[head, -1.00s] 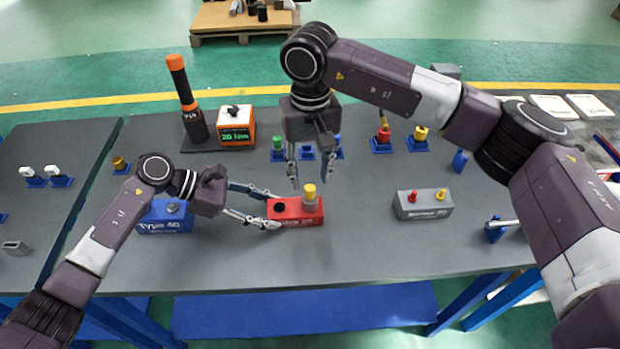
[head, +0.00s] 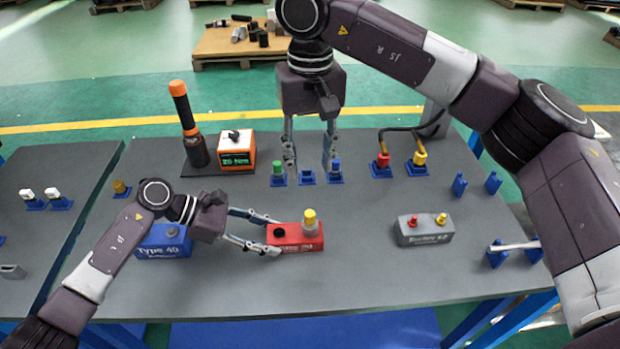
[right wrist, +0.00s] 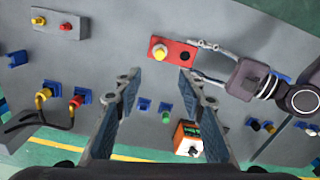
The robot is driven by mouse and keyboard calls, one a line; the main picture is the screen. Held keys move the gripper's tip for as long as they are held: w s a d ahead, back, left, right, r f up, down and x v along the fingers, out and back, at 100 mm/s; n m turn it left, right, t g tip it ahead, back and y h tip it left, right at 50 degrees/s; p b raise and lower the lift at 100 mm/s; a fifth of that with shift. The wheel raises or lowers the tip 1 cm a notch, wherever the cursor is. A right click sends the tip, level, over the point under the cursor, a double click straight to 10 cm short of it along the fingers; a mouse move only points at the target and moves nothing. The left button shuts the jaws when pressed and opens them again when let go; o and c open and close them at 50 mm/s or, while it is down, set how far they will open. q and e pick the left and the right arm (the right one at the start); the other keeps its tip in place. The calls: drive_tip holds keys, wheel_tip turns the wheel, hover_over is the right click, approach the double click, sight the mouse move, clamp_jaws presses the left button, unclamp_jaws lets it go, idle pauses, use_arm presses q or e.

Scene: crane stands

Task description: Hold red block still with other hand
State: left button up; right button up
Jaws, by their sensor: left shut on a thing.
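The red block (head: 290,239) stands on the grey table, with a yellow-topped fitting (head: 309,219) at its right end and a dark round hole at its left end. It also shows in the right wrist view (right wrist: 180,51). My left gripper (head: 272,236) is shut on the left end of the red block, one finger at the far side and one at the near side. My right gripper (head: 309,165) is open and empty, pointing down above the row of small blue stands, behind the red block. Its spread fingers (right wrist: 158,88) also show in the right wrist view.
A blue block (head: 163,242) is left of the red block, a grey block (head: 425,231) with red and yellow knobs is right. Behind are a green-topped stand (head: 278,173), an orange box (head: 236,150) and an orange-black tool (head: 187,122). The table front is clear.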

use_arm(q)
drive_tip(key=o, duration=1.5)
drive_tip(key=shift+c, duration=0.2)
use_arm(e)
wheel_tip(320, 180, up, 2)
drive_tip(key=shift+r, duration=0.1)
